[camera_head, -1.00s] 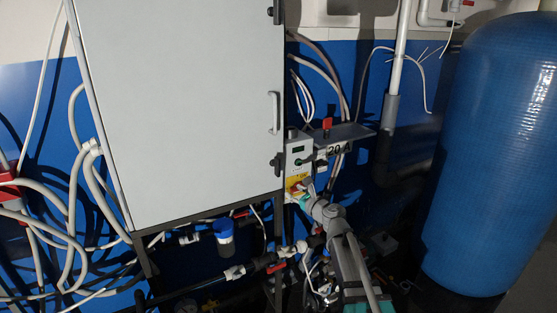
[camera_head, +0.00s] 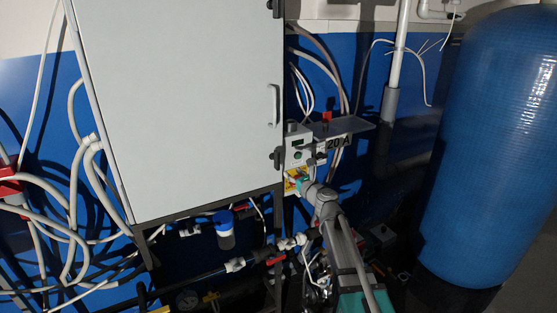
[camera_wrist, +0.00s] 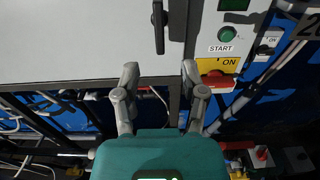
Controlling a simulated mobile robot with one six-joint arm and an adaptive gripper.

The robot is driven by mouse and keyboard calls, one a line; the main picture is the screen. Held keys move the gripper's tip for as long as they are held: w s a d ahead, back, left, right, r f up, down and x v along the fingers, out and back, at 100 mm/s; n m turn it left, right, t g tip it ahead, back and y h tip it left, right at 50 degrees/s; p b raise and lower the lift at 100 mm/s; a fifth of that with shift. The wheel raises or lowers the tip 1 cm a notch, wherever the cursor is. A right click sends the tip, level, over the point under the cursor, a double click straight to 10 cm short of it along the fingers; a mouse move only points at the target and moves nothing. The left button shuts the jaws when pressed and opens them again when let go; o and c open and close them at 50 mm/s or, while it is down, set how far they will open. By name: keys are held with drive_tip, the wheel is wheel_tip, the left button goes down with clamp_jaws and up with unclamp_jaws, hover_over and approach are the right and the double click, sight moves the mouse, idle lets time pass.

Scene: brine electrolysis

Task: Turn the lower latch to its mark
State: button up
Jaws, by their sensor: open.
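The lower latch (camera_head: 277,159) is a black handle on the lower right edge of the grey cabinet door (camera_head: 190,90). In the wrist view the latch (camera_wrist: 158,27) points roughly up and down, above and ahead of my gripper. My gripper (camera_wrist: 160,74) is open and empty, with a finger to each side of the line below the latch and apart from it. In the head view my gripper (camera_head: 299,177) is partly hidden by my arm, below and right of the latch. I cannot make out a mark by the latch.
A control box with a green START button (camera_wrist: 226,33) and a red switch on a yellow plate (camera_wrist: 216,80) is close right of my gripper. A door handle (camera_head: 275,105) and upper latch (camera_head: 277,8) sit higher. Pipes and a blue tank (camera_head: 495,150) surround the area.

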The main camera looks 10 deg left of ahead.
sight(279, 160)
drive_tip(key=x, duration=1.2)
drive_tip(key=shift+a, duration=0.1)
drive_tip(key=shift+c, duration=0.2)
clamp_jaws()
